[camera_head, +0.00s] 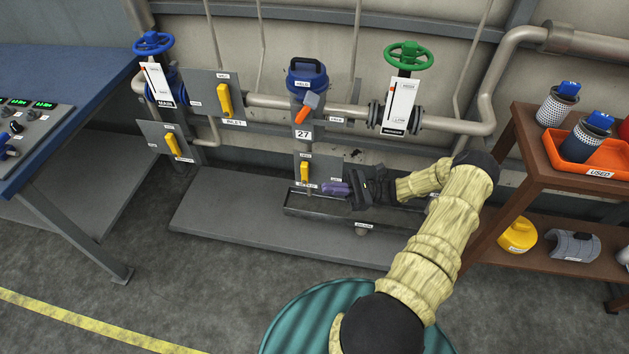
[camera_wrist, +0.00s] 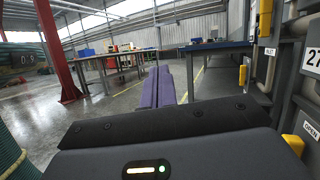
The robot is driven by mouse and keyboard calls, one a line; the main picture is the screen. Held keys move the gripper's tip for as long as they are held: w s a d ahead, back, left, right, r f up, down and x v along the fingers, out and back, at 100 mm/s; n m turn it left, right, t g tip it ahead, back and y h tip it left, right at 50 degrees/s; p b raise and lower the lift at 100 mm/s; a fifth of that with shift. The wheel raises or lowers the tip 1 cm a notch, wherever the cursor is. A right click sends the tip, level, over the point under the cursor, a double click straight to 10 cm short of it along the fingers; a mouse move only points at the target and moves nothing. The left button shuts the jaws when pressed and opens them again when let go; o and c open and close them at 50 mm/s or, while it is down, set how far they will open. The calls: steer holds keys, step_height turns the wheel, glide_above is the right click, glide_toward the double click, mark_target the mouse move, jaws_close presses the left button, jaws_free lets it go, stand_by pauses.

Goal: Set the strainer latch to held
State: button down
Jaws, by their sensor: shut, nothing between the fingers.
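The strainer (camera_head: 307,75) with its blue lid stands in the pipe line at the back, above a plate marked 27. A latch with an orange lever (camera_head: 305,112) and a grey block sits at its front right, the lever tilted down to the left. A small label shows below the lid, too small to read surely. My gripper (camera_head: 328,190), with purple fingers, is below the latch and apart from it, beside the lower yellow handle (camera_head: 304,172). The fingers are together and empty; they also show in the wrist view (camera_wrist: 158,88), where the latch is out of view.
A grey drip tray (camera_head: 300,210) lies under my gripper. Yellow valve handles (camera_head: 225,100) stand left, a green handwheel (camera_head: 407,55) right. A brown shelf (camera_head: 530,150) with canisters stands at right, a blue bench (camera_head: 50,75) at left. Air before the latch is clear.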

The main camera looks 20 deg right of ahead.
steer(key=s+a+r+n+g+h+p, duration=0.35)
steer(key=a+r+n+g+h, duration=0.2)
steer(key=a+g, duration=0.2)
steer(key=s+a+r+n+h+p, duration=0.1)
steer(key=s+r+n+h+p, duration=0.2)
steer(key=r+h, duration=0.3)
steer(key=s+a+r+n+h+p, duration=0.1)
steer(key=s+r+n+h+p, duration=0.2)
steer(key=r+h, duration=0.4)
steer(key=shift+a+r+n+p, duration=0.35)
steer(key=shift+r+n+p, duration=0.4)
steer(key=shift+n, duration=0.5)
steer(key=shift+t, duration=0.25)
step_height(320, 180, up, 12)
steer(key=s+a+n+t+h+p, duration=0.1)
steer(key=s+n+t+h+p, duration=0.1)
steer(key=n+t+p, duration=0.3)
steer(key=shift+s+a+h, duration=0.2)
steer(key=shift+a+h, duration=0.15)
steer(key=shift+h, duration=0.2)
